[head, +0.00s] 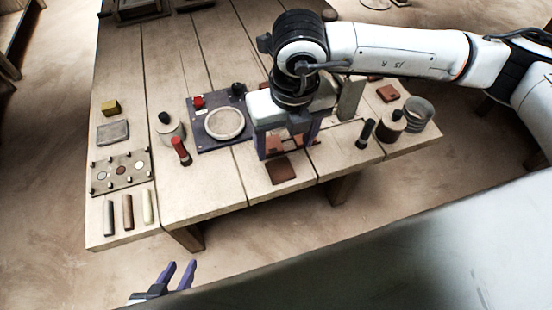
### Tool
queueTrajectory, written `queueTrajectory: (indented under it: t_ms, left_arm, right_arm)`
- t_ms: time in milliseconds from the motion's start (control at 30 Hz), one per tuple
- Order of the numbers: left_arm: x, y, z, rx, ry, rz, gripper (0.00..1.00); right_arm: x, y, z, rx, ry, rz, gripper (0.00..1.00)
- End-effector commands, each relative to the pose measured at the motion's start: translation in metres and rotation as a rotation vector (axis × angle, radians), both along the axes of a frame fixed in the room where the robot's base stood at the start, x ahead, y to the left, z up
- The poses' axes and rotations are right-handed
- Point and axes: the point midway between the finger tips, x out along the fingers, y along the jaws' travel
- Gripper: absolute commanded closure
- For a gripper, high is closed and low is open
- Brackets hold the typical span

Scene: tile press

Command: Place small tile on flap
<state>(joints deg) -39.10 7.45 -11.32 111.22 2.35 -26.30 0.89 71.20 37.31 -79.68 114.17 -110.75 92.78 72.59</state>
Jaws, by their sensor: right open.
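A flat reddish-brown tile (283,169) lies on the table near its front edge. My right gripper (288,150) points down just behind it, with its purple fingers apart. Small reddish pieces (274,143) show between and beside the fingers; whether they are touched I cannot tell. Another reddish-brown tile (388,92) lies at the right of the table. I cannot make out which part is the flap; my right arm hides the area behind the gripper. My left gripper (181,264) is off the table at the front left, its fingers apart and empty.
A dark plate (206,142) with a round cream disc and red knob sits left of my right gripper. A red cylinder (181,151), dark cylinder (365,133) and round pots stand nearby. A peg board (103,187) and sticks lie at left.

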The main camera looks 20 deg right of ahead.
Motion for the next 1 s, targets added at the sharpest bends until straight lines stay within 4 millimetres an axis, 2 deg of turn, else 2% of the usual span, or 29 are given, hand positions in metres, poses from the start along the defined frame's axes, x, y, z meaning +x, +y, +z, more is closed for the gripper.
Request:
queueTrajectory:
  t_ms: [200, 467, 700, 833, 1000]
  left_arm:
    - [-0.004, 0.000, -0.002, 0.001, 0.010, 0.000, 0.69]
    - [-0.005, 0.000, 0.000, 0.001, 0.013, -0.001, 0.69]
    - [-0.006, 0.001, 0.002, 0.002, 0.013, 0.000, 0.69]
    - [-0.007, 0.002, 0.000, 0.002, 0.017, 0.000, 0.69]
    - [-0.007, 0.002, 0.000, 0.003, 0.017, 0.001, 0.69]
  right_arm:
    - [0.004, -0.001, -0.033, -0.005, 0.002, -0.003, 0.33]
    - [0.006, 0.001, -0.054, -0.002, 0.002, 0.001, 0.33]
    - [0.008, 0.004, -0.090, -0.001, 0.002, 0.001, 0.33]
    - [0.010, 0.004, -0.098, -0.001, -0.001, 0.000, 0.33]
    - [0.010, 0.004, -0.099, 0.000, -0.001, 0.001, 0.33]
